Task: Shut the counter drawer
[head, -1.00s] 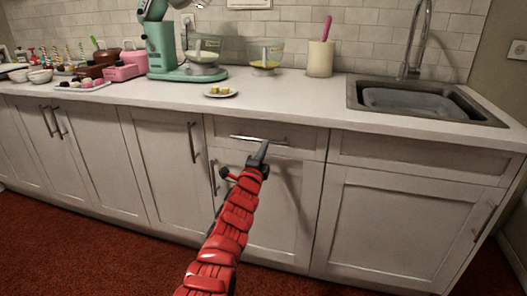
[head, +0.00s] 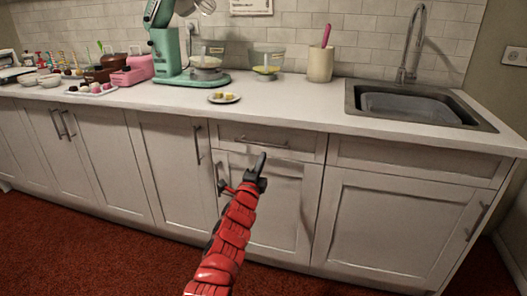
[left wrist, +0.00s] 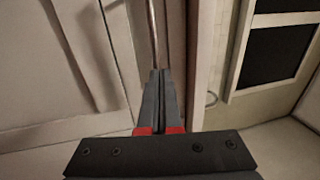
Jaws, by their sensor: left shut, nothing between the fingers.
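The counter drawer (head: 300,144) is a pale front with a horizontal metal handle (head: 250,141), under the worktop and left of the sink. Its front looks about level with the panels beside it; I cannot tell whether a small gap is left. My left gripper (head: 262,157) is shut and empty, just below and in front of the handle, and its tips appear apart from it. In the left wrist view the shut fingers (left wrist: 157,78) point along a thin metal bar (left wrist: 152,35), and contact is unclear. My right gripper is not in view.
A cabinet door (head: 282,215) lies below the drawer, partly behind my left arm. The worktop (head: 290,110) holds a green mixer (head: 166,50), a small plate (head: 224,98), a utensil crock (head: 320,65) and a sink (head: 415,108). The red floor in front is clear.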

